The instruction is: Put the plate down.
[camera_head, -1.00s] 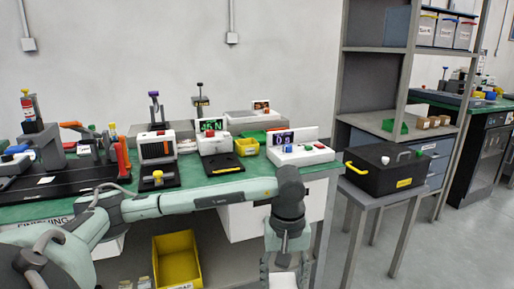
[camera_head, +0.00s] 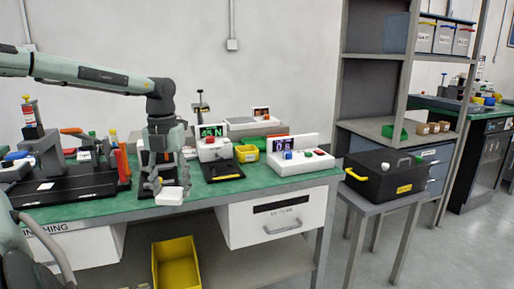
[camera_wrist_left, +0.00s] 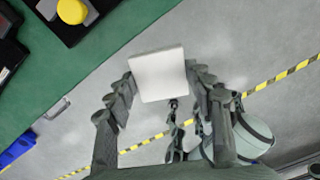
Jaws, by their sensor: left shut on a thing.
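The plate (camera_wrist_left: 160,74) is a small white square piece, held between the fingers of my left gripper in the left wrist view. In the head view my left gripper (camera_head: 168,178) hangs down over the front edge of the green bench, shut on the white plate (camera_head: 170,196) at its tips. The left wrist view shows the plate beyond the bench edge, with grey floor behind it. The gripper hides part of a device behind it on the bench. My right gripper is not in view.
The green bench (camera_head: 110,207) carries a black fixture (camera_head: 75,187), a black scale-like device (camera_head: 222,170), a yellow bin (camera_head: 247,153) and a white button box (camera_head: 300,158). A yellow crate (camera_head: 177,264) sits below. A black case (camera_head: 385,174) stands right. Bare green surface lies along the front edge.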

